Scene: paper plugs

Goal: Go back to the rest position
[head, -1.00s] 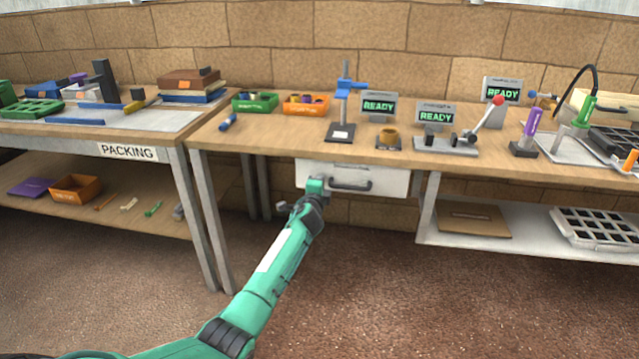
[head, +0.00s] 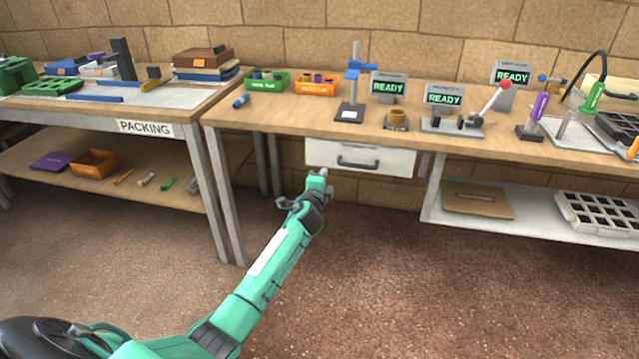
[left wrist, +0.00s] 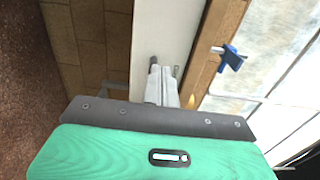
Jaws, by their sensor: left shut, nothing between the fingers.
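My left gripper (head: 318,178) is shut and empty, in front of the workbench and just below the white drawer (head: 388,160) in the head view. The drawer looks shut, and its dark handle (head: 358,162) is free of the gripper. In the left wrist view the fingers of my left gripper (left wrist: 165,82) lie together with nothing between them, in front of a pale panel. My right gripper is not in view.
The workbench (head: 275,120) carries green and orange bins, fixtures and several READY displays. The packing table (head: 190,112) stands at the left. A lower shelf (head: 535,218) holds a brown board and a gridded tray. Open floor (head: 400,290) lies in front.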

